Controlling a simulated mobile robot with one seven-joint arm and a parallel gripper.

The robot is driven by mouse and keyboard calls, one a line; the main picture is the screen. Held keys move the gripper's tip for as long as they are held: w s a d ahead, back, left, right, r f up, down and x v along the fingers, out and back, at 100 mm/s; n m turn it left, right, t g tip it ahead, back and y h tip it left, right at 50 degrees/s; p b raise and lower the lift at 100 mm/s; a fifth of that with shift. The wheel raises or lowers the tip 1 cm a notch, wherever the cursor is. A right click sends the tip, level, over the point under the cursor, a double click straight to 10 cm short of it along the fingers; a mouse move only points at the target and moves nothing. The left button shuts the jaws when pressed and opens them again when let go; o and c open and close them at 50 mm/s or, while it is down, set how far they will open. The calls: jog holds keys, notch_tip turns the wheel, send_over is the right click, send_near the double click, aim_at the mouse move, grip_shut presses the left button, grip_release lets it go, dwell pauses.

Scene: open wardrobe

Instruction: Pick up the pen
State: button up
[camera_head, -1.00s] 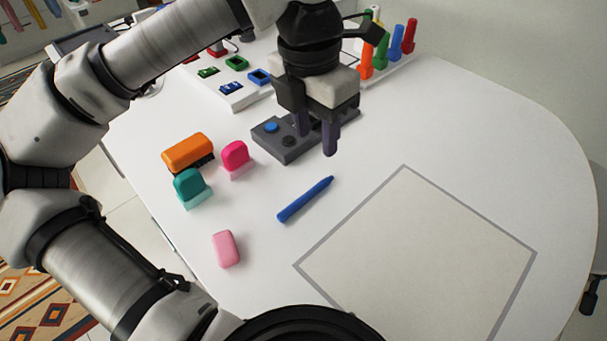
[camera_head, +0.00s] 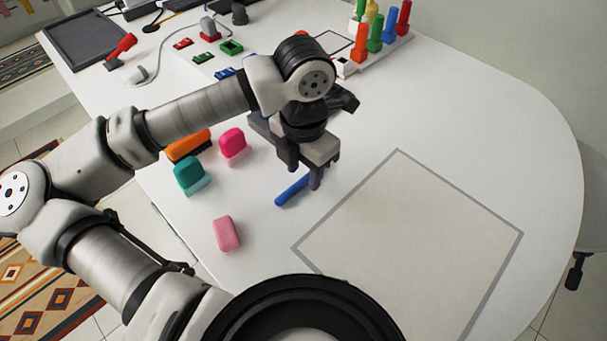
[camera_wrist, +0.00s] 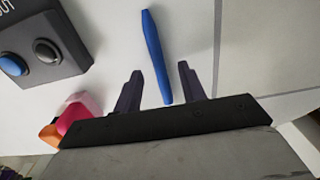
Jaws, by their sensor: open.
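The blue pen (camera_head: 291,191) lies on the white table, left of the grey-outlined square. In the head view my gripper (camera_head: 301,178) is over the pen and hides its far end. In the wrist view the pen (camera_wrist: 157,55) runs lengthwise, with its near end between the two dark fingers of my gripper (camera_wrist: 160,85). The fingers are open, with a gap on both sides of the pen. I cannot tell how far above the table the fingertips are.
A pink eraser (camera_head: 227,234), a teal eraser (camera_head: 190,177), a magenta eraser (camera_head: 232,143) and an orange eraser (camera_head: 188,144) lie left of the pen. A grey button box (camera_wrist: 40,58) is close by. The outlined square (camera_head: 410,245) is empty.

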jog(key=shift+f, duration=0.75)
grip_shut()
